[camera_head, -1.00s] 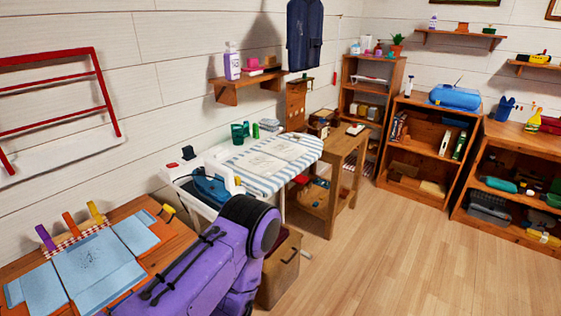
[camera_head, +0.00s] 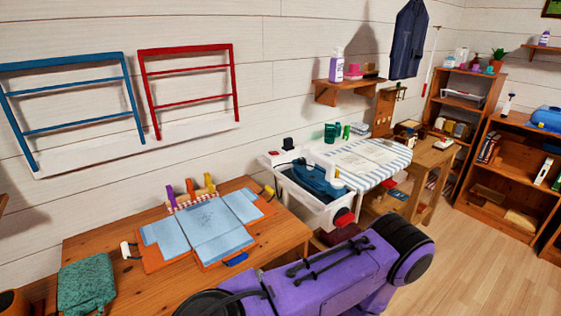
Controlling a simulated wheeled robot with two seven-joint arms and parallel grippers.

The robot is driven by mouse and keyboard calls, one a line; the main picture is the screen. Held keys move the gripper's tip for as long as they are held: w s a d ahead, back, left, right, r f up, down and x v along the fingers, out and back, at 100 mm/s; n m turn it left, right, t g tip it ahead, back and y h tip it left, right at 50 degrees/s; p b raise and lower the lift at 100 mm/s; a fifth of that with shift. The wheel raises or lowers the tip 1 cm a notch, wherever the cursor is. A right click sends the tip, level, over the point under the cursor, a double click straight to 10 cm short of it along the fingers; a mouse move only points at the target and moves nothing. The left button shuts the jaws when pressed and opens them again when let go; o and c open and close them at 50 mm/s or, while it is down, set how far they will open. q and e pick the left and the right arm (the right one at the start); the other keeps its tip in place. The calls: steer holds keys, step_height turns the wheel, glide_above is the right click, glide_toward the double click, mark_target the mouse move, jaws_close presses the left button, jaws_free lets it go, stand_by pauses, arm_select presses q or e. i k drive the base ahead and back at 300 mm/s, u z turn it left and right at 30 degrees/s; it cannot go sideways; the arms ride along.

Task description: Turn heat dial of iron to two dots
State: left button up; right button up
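A blue iron (camera_head: 318,180) rests in a white tray-like holder (camera_head: 300,195) at the left end of a striped ironing board (camera_head: 372,158). Its heat dial and dots are too small to make out. My purple arm (camera_head: 340,265) crosses the bottom of the view in front of the ironing board. No fingertips of either gripper can be made out.
A wooden table (camera_head: 120,235) at left holds blue folded cloth on an orange board (camera_head: 205,228) and a green cloth (camera_head: 87,283). A wall shelf (camera_head: 347,88) hangs above the ironing board. Wooden shelves (camera_head: 505,170) stand at right. The floor (camera_head: 475,265) at lower right is clear.

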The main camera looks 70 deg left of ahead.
mark_target(300, 159)
steer(key=k, duration=0.35)
steer(key=u, duration=0.9)
